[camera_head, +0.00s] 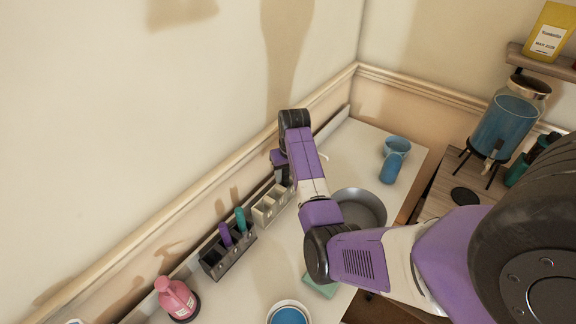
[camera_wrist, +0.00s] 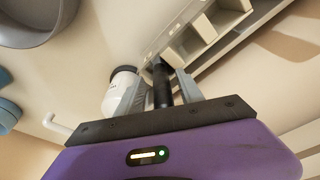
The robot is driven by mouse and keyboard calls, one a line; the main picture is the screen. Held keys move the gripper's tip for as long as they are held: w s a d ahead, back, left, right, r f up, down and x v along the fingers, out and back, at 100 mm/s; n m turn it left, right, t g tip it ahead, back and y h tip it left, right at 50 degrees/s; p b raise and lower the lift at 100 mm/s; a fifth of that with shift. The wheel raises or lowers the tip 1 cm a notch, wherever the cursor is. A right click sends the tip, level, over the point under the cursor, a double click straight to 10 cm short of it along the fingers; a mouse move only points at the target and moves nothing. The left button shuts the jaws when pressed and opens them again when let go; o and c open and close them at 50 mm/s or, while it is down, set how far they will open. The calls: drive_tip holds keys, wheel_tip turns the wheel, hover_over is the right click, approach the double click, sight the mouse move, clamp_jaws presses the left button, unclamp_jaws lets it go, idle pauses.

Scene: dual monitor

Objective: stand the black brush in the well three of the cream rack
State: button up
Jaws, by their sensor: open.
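The cream rack (camera_head: 265,212) stands along the wall, with its far end hidden behind my arm. In the wrist view the cream rack (camera_wrist: 205,28) shows several square wells at the top. The black brush (camera_wrist: 162,88) shows as a dark handle between the fingers of my gripper (camera_wrist: 160,88). The fingers are open, one on each side of the handle. The brush's far end meets the near end of the rack in the picture; I cannot tell whether it is inside a well. In the head view the brush is hidden and my gripper is mostly hidden.
A dark rack (camera_head: 228,258) holds a purple brush (camera_head: 225,234) and a teal brush (camera_head: 240,219). A white jar with a black lid (camera_wrist: 117,95) is beside my left finger. A grey pan (camera_head: 372,205), blue cups (camera_head: 392,168) and a pink bottle (camera_head: 175,298) share the counter.

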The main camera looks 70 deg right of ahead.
wheel_tip(320, 180, up, 11)
drive_tip(key=s+a+b, duration=0.1)
drive_tip(key=s, duration=0.1)
drive_tip(key=a+f+n+t+h, duration=0.1)
drive_tip(key=a+f+n+h, duration=0.15)
drive_tip(key=a+f, duration=0.55)
drive_tip(key=s+a+f+n+t+h, duration=0.1)
drive_tip(key=s+a+f+n+t, duration=0.25)
drive_tip(key=a+f, duration=0.45)
drive_tip(key=s+a+r+n+t+y, duration=0.1)
drive_tip(key=s+a+r+t, duration=0.3)
drive_tip(key=a, duration=0.4)
drive_tip(key=s+a+r+n+t+y, duration=0.1)
drive_tip(key=s+a+r, duration=0.4)
drive_tip(key=a, duration=0.4)
drive_tip(key=s+a+r+t+y, duration=0.1)
drive_tip(key=s+a+r+t, duration=0.1)
drive_tip(key=s+a+r, duration=0.2)
drive_tip(key=s+a+r+n+t+y, duration=0.1)
drive_tip(key=s+a+r, duration=0.3)
drive_tip(key=r, duration=0.4)
drive_tip(key=shift+r+t+y, duration=0.3)
drive_tip(key=shift+t+y, duration=0.15)
drive_tip(key=shift+y, duration=0.1)
drive_tip(key=shift+a, duration=0.1)
drive_tip(key=shift+f+b, duration=1.05)
drive_tip(key=shift+b, duration=0.05)
